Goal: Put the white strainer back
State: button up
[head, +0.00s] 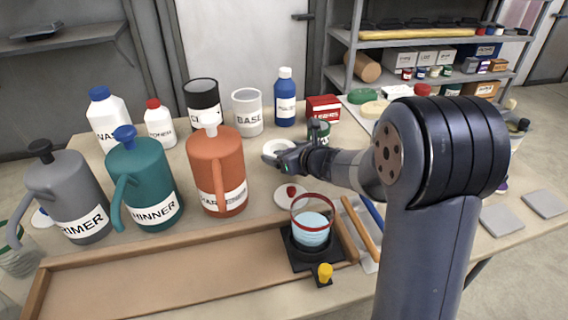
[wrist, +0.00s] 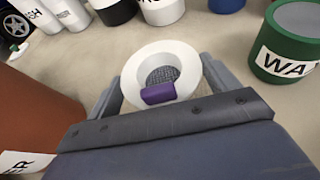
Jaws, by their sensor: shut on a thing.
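The white strainer (head: 274,147) is a white ring with grey mesh in its middle. It also shows in the wrist view (wrist: 188,58), with a purple block (wrist: 158,93) at its near side. My gripper (head: 288,160) is shut on the strainer, with its fingers (wrist: 163,88) on either side of the ring in the wrist view. The strainer is over the middle of the table, right of the orange jug (head: 214,165). I cannot tell how high it is above the table. My gripper partly hides it in the head view.
A green WA can (wrist: 288,45) stands right of the strainer. The BASE can (head: 247,115) and a blue bottle (head: 285,98) stand behind it. In front are a clear cup with blue liquid (head: 312,234) on a black stand, and a wooden tray (head: 180,285).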

jog(key=shift+f, duration=1.25)
jog(key=shift+f+b, duration=0.1)
jog(key=shift+b, duration=0.2)
jog(key=shift+f, duration=0.15)
jog(key=o, duration=0.9)
jog(key=shift+o, duration=0.2)
jog(key=shift+r, duration=0.2)
jog(key=shift+r, duration=0.2)
jog(key=p+v, duration=0.2)
jog(key=v, duration=1)
jog(key=shift+f, duration=0.2)
